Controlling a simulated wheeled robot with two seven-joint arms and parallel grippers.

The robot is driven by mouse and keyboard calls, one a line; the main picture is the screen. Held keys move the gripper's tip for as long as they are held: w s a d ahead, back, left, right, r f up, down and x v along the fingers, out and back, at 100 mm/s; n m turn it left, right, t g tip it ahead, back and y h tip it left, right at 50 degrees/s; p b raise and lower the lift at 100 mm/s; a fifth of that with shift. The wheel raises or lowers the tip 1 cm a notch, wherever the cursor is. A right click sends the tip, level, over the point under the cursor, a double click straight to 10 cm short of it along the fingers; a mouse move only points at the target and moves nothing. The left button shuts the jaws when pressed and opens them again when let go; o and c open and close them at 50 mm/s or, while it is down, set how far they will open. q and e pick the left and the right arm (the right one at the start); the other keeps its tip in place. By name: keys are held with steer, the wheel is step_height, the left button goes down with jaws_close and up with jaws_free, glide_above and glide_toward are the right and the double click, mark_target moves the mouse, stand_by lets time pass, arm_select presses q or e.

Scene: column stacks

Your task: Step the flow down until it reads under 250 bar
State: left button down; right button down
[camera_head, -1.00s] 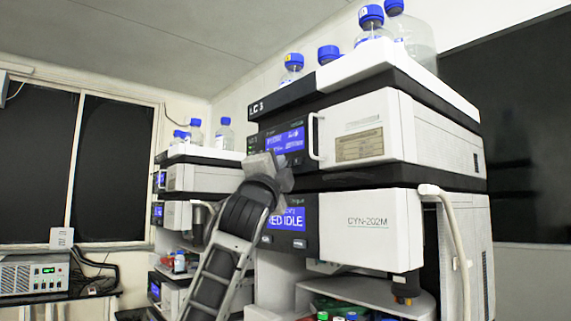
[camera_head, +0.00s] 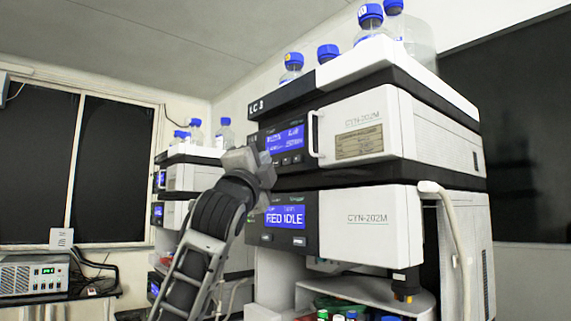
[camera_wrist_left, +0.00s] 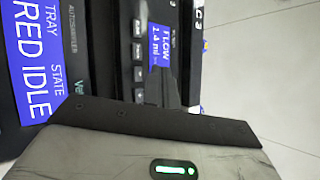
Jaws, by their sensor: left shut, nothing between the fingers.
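The upper module of the white and black stack (camera_head: 362,130) has a blue screen (camera_head: 287,142) with a row of small buttons (camera_head: 285,160) under it. Its digits are too small to read surely in the head view. In the left wrist view, turned sideways, that screen (camera_wrist_left: 158,45) shows FLOW and a value near 1.4 ml, with the dark buttons (camera_wrist_left: 138,50) beside it. The pressure reading is not legible. My left gripper (camera_head: 266,170) is shut and empty, just left of and below the buttons. Its dark fingertips (camera_wrist_left: 165,85) cover part of the panel. Contact cannot be told. My right gripper is out of view.
A white handle (camera_head: 314,135) sticks out right of the upper screen. Blue-capped bottles (camera_head: 371,20) stand on top. A white hose (camera_head: 452,225) hangs at the right. Another stack (camera_head: 190,178) stands behind left.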

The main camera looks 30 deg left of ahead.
arm_select(q)
steer(key=shift+s+a, duration=0.25)
steer(key=shift+s, duration=0.4)
steer(key=shift+s+a, duration=0.25)
steer(key=shift+s, duration=0.35)
steer(key=shift+f, duration=0.1)
